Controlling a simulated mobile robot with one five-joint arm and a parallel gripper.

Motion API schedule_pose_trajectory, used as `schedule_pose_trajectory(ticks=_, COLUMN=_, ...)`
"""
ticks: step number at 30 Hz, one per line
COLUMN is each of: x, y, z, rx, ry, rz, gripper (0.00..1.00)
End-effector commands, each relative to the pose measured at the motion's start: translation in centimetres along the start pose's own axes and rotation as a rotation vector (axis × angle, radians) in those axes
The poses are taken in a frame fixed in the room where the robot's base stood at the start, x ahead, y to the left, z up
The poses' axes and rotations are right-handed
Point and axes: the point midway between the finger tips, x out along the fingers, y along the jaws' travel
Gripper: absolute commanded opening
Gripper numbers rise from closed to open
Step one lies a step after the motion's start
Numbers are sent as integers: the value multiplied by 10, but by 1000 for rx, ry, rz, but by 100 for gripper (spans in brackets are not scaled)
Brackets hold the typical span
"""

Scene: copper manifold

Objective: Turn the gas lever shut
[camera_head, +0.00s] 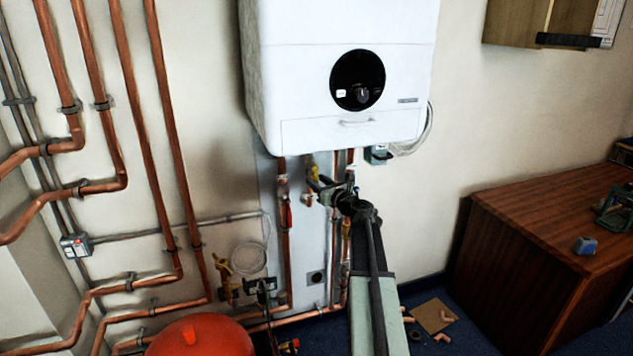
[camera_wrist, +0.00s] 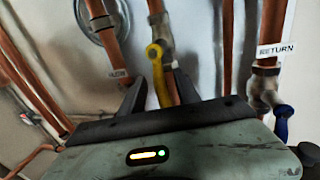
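The gas lever is a yellow handle (camera_wrist: 158,75) on a copper pipe. My gripper looks open, and whether a finger touches the lever I cannot tell. In the head view the yellow lever (camera_head: 314,171) is small, just under the white boiler. My gripper (camera_head: 322,188) is right at it and partly hides the pipes there.
The white boiler (camera_head: 340,75) hangs just above my gripper. Copper pipes stand close on both sides. A blue lever (camera_wrist: 283,122) sits by a pipe labelled RETURN at the right. A red tank (camera_head: 200,338) is low at the front, a wooden desk (camera_head: 540,225) at the right.

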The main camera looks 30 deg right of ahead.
Motion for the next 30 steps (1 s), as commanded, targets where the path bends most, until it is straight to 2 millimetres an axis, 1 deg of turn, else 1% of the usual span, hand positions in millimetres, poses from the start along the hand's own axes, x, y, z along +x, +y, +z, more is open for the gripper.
schedule_pose_trajectory(ticks=1, x=9, y=-1, z=0, rx=0, ry=0, rz=0, gripper=38)
schedule_pose_trajectory(ticks=3, x=13, y=-1, z=0, rx=-1, ry=0, rz=-1, gripper=38)
schedule_pose_trajectory(ticks=9, x=13, y=-1, z=0, rx=-1, ry=0, rz=-2, gripper=38)
schedule_pose_trajectory(ticks=10, x=13, y=-1, z=0, rx=-1, ry=0, rz=-2, gripper=36)
schedule_pose_trajectory(ticks=11, x=13, y=-1, z=0, rx=-1, ry=0, rz=-2, gripper=27)
schedule_pose_trajectory(ticks=12, x=13, y=-1, z=0, rx=-1, ry=0, rz=-2, gripper=16)
schedule_pose_trajectory(ticks=14, x=13, y=-1, z=0, rx=-1, ry=0, rz=-2, gripper=0)
schedule_pose_trajectory(ticks=30, x=12, y=-1, z=0, rx=-1, ry=0, rz=-2, gripper=0)
